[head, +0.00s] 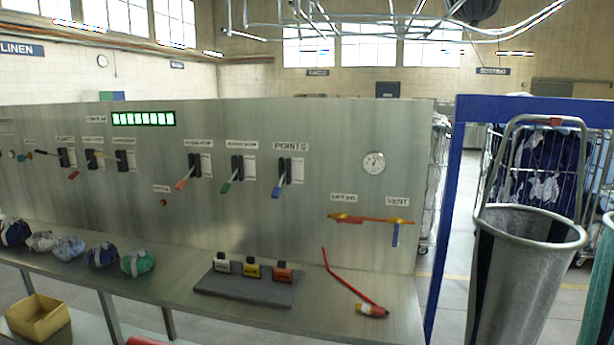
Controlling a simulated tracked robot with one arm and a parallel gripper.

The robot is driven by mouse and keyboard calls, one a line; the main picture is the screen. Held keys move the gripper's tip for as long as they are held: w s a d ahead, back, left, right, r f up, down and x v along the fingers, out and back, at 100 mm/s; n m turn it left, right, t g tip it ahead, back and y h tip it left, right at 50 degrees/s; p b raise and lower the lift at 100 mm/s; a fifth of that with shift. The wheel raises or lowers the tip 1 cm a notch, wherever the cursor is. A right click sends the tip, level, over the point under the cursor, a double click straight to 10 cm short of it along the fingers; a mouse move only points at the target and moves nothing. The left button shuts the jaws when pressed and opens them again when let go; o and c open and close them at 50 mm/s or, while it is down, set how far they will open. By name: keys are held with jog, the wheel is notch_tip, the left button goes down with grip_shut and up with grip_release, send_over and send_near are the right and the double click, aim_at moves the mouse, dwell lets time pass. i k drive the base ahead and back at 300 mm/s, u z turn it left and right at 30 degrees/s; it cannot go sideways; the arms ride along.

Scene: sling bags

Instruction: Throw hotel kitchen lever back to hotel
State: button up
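A steel control panel (330,130) fills the middle of the head view. It carries several levers in dark slotted housings. Red-orange (182,183), green (228,185) and blue (279,189) handles all hang down and left; the plate above the blue one reads POINTS. Farther left are a lever with a red handle (73,175), one with a yellow handle (98,154) and one with a dark handle (122,155). Their name plates are too small to read, so I cannot tell which is the hotel kitchen lever. My gripper is not in view.
On the steel bench (180,283) lie several wrapped bundles (70,248), a dark block with three tags (250,285) and a red bent rod (345,277). An orange bar (370,220) crosses the panel near VENT. A blue frame (443,220) and grey bin (520,265) stand right.

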aim_at(278, 191)
jog(key=k, duration=0.5)
jog(key=u, duration=0.2)
jog(key=i, duration=0.95)
jog(key=z, duration=0.5)
jog(key=i, duration=0.65)
jog(key=z, duration=0.6)
jog(key=i, duration=1.3)
jog(key=u, duration=0.75)
jog(key=i, duration=0.5)
jog(key=u, duration=0.4)
